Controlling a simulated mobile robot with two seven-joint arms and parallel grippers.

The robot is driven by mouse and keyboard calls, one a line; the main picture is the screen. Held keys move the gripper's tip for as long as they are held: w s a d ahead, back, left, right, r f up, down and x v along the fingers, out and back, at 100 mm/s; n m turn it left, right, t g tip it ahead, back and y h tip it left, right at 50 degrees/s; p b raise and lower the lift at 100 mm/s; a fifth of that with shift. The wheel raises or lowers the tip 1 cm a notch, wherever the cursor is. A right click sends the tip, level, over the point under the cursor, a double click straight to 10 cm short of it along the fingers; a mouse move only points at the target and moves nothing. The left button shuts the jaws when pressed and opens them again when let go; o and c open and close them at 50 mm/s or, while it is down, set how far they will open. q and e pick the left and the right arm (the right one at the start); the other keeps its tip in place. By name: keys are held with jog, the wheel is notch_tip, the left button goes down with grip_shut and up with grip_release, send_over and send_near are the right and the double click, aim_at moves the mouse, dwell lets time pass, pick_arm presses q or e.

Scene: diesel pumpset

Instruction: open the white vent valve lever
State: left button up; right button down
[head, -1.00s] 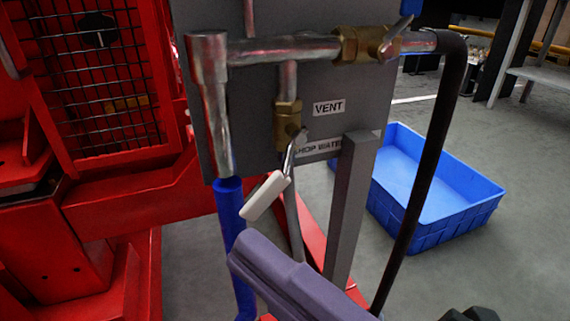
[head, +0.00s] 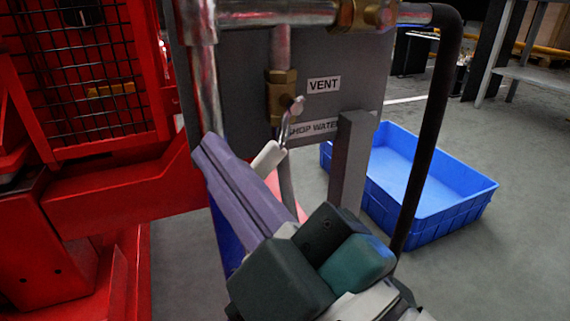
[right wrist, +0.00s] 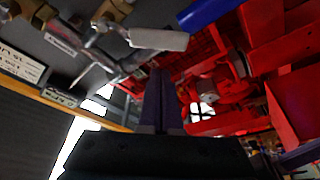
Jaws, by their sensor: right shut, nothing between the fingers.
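The white vent valve lever (head: 268,157) hangs down and to the left from the brass vent valve (head: 281,95), beside the VENT label (head: 323,85). Its lower end is hidden behind my right gripper's purple fingers. My right gripper (head: 205,152) is shut and empty, with its tips just left of the lever in the head view. In the right wrist view the white lever (right wrist: 158,39) lies across the picture, beyond the shut fingertips (right wrist: 158,76), with a visible gap between them. My left gripper is not in view.
A metal pipe (head: 275,14) runs above the valve to a second brass valve (head: 358,14) and a black hose (head: 430,130). A grey post (head: 348,160) stands right of the lever. Red machinery (head: 110,190) fills the left. A blue crate (head: 440,205) sits on the floor.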

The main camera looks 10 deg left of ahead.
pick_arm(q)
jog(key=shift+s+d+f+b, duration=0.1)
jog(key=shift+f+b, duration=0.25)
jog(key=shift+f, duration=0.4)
pick_arm(e)
jog(key=shift+w+d+f, duration=0.35)
jog(key=shift+d+f, duration=0.45)
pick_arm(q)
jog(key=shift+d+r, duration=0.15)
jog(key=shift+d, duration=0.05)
pick_arm(e)
jog(key=shift+d+f, duration=0.1)
